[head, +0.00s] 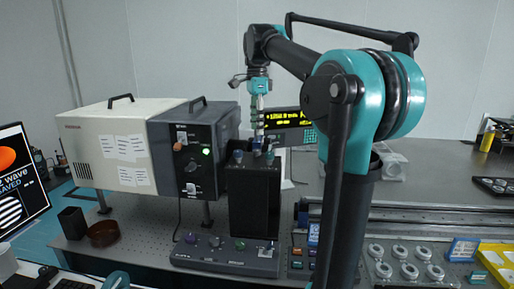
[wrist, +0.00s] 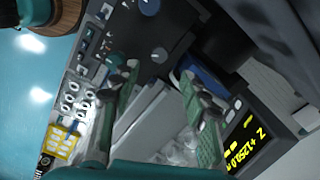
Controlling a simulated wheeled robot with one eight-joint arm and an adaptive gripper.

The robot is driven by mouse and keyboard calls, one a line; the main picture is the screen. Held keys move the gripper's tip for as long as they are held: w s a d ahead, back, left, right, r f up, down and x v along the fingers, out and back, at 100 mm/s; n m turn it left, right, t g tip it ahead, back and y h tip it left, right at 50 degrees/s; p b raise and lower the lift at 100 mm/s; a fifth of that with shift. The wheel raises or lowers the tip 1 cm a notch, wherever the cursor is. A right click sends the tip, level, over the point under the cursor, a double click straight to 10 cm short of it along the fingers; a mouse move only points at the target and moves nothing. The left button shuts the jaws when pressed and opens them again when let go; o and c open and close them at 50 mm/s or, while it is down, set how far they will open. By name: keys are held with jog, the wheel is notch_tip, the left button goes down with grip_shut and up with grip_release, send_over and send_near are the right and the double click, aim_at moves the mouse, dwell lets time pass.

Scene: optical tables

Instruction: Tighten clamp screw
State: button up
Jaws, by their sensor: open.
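My gripper (head: 257,132) points down above a tall black housing (head: 254,205) in the head view. Small knobs (head: 239,155) stand on top of that housing; I cannot tell which, if any, is the clamp screw. In the wrist view my gripper (wrist: 157,80) is open, its green-padded fingers apart with nothing seen between them. A grey-blue knob (wrist: 159,55) on a dark surface lies just beyond the fingertips, and a blue knob (wrist: 149,6) sits at the top edge. Whether a finger touches any knob cannot be told.
A large beige and dark grey instrument (head: 130,145) stands left of the housing. A control panel with coloured knobs (head: 225,255) lies in front. A yellow-lettered display (head: 284,118) is behind the gripper. Round mounts (head: 405,265) and a yellow tray (head: 497,262) are at the right.

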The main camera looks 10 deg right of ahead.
aim_at(257, 150)
notch_tip(257, 150, down, 8)
jog(key=shift+f, duration=0.1)
jog(key=shift+c, duration=0.6)
grip_shut()
